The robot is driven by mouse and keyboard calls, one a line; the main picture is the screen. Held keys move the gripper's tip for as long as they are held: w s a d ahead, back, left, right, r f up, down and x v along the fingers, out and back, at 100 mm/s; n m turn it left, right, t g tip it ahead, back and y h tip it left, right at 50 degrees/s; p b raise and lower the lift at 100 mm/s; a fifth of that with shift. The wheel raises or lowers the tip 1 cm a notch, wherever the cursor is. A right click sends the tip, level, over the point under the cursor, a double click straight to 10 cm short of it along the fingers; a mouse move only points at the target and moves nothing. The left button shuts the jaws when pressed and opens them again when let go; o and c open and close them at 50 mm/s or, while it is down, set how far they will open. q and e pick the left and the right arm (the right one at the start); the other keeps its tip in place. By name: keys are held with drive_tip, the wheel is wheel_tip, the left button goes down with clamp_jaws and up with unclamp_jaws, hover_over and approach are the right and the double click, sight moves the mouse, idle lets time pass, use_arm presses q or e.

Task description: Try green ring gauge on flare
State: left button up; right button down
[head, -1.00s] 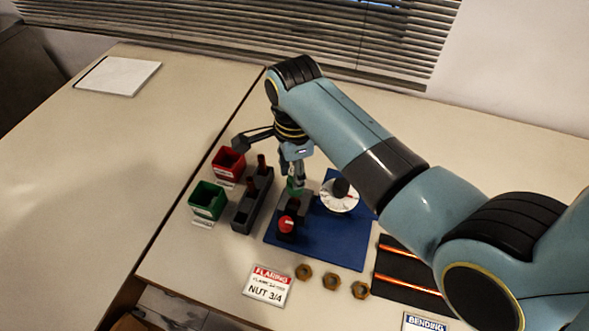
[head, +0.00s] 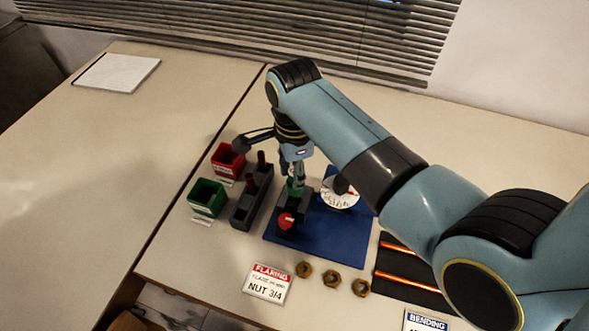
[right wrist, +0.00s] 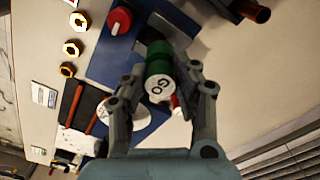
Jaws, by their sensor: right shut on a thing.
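The green ring gauge (head: 295,187) is in my right gripper (head: 297,172), upright just above or at the grey clamp block. In the right wrist view, the gripper (right wrist: 160,95) is shut on the gauge (right wrist: 158,62), and its white end reads "GO". The clamp block (head: 293,206) with a red knob (head: 286,221) stands on the blue base plate (head: 335,243). The flare is hidden behind the gauge and fingers, so I cannot tell whether the gauge touches it. My left gripper is out of view.
A white dial (head: 338,199) is close on the right. Brass nuts (head: 331,281) and copper tubes (head: 412,270) lie in front.

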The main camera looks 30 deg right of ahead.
drive_tip(key=shift+f, duration=0.45)
idle(0.3)
idle(1.5)
drive_tip(key=shift+r+p, duration=1.3)
drive_tip(key=shift+r, duration=1.7)
